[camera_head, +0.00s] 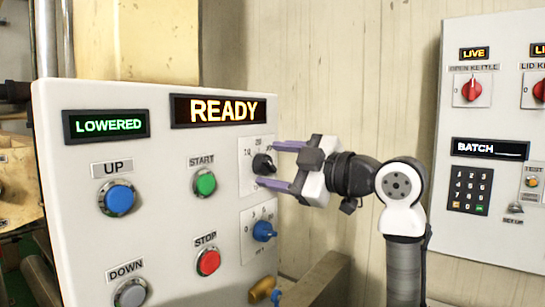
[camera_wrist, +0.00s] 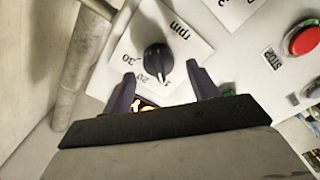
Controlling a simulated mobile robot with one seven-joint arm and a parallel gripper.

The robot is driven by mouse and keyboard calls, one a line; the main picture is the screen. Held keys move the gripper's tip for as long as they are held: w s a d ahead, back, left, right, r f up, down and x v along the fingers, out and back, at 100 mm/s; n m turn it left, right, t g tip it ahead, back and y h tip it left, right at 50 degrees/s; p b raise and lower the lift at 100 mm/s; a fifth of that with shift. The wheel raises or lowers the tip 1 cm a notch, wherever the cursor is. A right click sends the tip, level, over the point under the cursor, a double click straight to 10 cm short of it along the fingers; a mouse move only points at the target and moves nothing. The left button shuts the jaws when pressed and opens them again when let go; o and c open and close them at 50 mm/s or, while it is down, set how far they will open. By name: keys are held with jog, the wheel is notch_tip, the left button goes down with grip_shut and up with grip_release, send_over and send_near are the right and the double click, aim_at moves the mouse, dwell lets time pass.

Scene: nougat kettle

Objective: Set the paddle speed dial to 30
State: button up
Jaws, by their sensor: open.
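The paddle speed dial is a black knob (camera_head: 263,163) on a white plate on the control panel's right side. In the wrist view the dial (camera_wrist: 156,58) sits on its plate, marked "rpm" with 30 and 20 legible. Its pointer looks aimed near the 20 side, away from 30, but the exact setting is hard to read. My gripper (camera_head: 267,164) is open at the dial, one finger above and one below. In the wrist view my gripper (camera_wrist: 161,73) has a finger on either side of the knob's near edge, with no clear contact.
A blue knob (camera_head: 264,231) sits just below the dial. Green START (camera_head: 205,182) and red STOP (camera_head: 208,262) buttons are to its left. The READY display (camera_head: 218,110) is lit above. A second panel (camera_head: 490,225) stands at the right.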

jog(key=shift+w+a, duration=0.4)
jog(key=shift+a, duration=0.15)
jog(key=c, duration=1)
